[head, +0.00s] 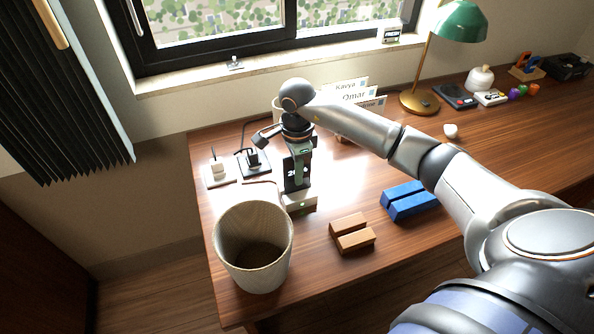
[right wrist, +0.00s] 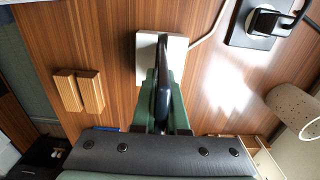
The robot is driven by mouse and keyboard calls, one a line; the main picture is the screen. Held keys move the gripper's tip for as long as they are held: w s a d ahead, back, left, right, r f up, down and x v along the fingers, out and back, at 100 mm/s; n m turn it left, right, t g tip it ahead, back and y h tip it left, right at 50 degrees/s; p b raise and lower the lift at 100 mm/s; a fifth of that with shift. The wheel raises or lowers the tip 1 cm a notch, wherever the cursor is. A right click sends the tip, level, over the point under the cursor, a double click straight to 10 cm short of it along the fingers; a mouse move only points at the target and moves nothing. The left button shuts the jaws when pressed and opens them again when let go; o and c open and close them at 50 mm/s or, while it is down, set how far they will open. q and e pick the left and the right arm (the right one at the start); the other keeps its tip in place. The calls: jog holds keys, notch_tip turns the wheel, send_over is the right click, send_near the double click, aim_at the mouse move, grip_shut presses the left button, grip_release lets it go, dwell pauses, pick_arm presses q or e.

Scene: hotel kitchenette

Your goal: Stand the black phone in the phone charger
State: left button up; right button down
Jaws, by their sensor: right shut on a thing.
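The black phone (head: 289,172) is upright with its lit screen partly visible in the head view. In the right wrist view the phone (right wrist: 162,92) shows edge-on between the green fingers. My right gripper (head: 301,166) points down and is shut on the phone. The phone charger (head: 300,200) is a pale block with a small green light, and it also shows in the right wrist view (right wrist: 178,52). The phone's lower end is at the charger; I cannot tell whether it is fully seated. My left gripper is not in view.
A brown stand (head: 352,234) and a blue stand (head: 410,200) lie to the right. Plug sockets (head: 253,163) and a cable are behind left. Name cards (head: 352,96) and a green lamp (head: 418,101) stand at the back.

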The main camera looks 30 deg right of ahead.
dwell(0.3)
jog(key=c, duration=0.9)
grip_release()
jog(key=shift+o, duration=0.2)
notch_tip(320, 180, up, 13)
jog(key=shift+f, duration=0.2)
